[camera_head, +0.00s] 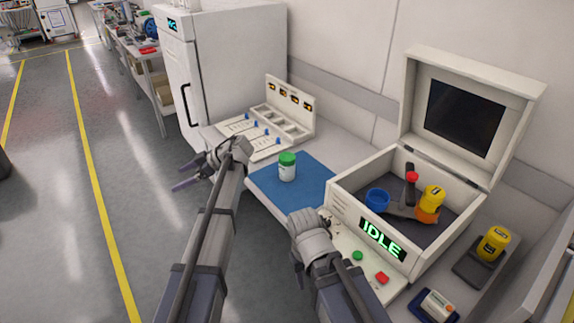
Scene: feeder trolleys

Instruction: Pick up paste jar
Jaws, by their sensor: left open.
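The paste jar (287,167) is a small white jar with a green lid. It stands upright on a blue mat (312,182) on the counter. My left gripper (186,171) is open and empty. It is out to the left of the jar, near the counter's left edge, with its fingers pointing left, apart from the jar. My right arm reaches up from the bottom to just in front of the mat; its gripper's fingers are hidden from this view.
A white machine (409,239) with a raised lid and an "IDLE" display stands right of the mat, holding blue and yellow containers. A slotted white rack (292,101) is behind the mat. A yellow jar (493,243) stands at the right. A tall white cabinet (226,62) is at the back.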

